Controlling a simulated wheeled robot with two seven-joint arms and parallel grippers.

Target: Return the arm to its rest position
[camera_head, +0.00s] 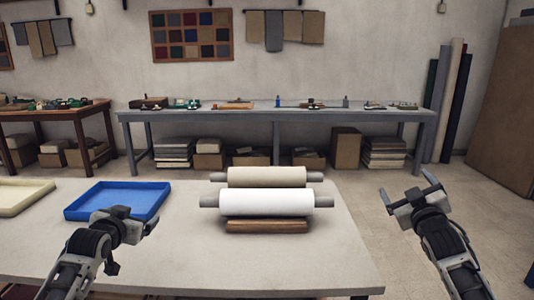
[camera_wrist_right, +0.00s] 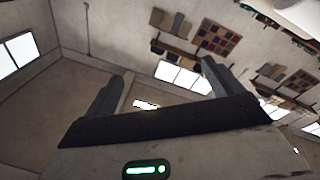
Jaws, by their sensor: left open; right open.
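My left gripper (camera_head: 136,216) is open over the left part of the near table (camera_head: 270,265), just in front of the blue tray (camera_head: 118,203). No object shows between its fingers. My right gripper (camera_head: 407,187) is open, raised beyond the right edge of the near table. In the right wrist view its two fingers (camera_wrist_right: 166,70) are spread wide with nothing between them. That view is turned and shows walls, windows and a wall panel.
A white roll (camera_head: 266,203) and a beige roll (camera_head: 266,177) lie on the near table, with a wooden block (camera_head: 267,226) in front. A cream tray (camera_head: 22,196) lies at the far left. The long grey-blue bench (camera_head: 275,116) stands behind. Floor is clear around my right gripper.

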